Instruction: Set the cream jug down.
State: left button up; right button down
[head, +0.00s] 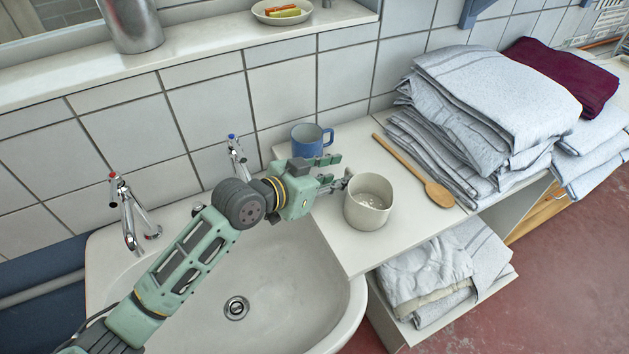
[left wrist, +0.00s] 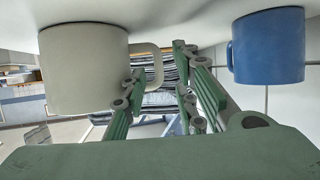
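The cream jug (head: 368,203) stands upright on the white counter (head: 385,246) right of the sink, with its opening up. It also shows in the left wrist view (left wrist: 84,68), upside down there, its base against the counter. My left gripper (head: 342,171) is at the jug's handle side. Its fingers are apart; in the left wrist view the left gripper (left wrist: 160,78) has one finger overlapping the handle (left wrist: 156,66) and a gap to the other finger. Whether a finger touches the handle is unclear. My right gripper is not in view.
A blue mug (head: 307,141) stands just behind my left gripper. A wooden spoon (head: 437,193) lies right of the jug, before folded towels (head: 480,100). The sink (head: 290,290) is at the left, with two taps. A bowl (head: 281,18) is on the ledge.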

pick_arm(q)
jog(key=v, duration=0.7)
jog(key=shift+s+a+b, duration=0.2)
jog(key=shift+a+b, duration=0.1)
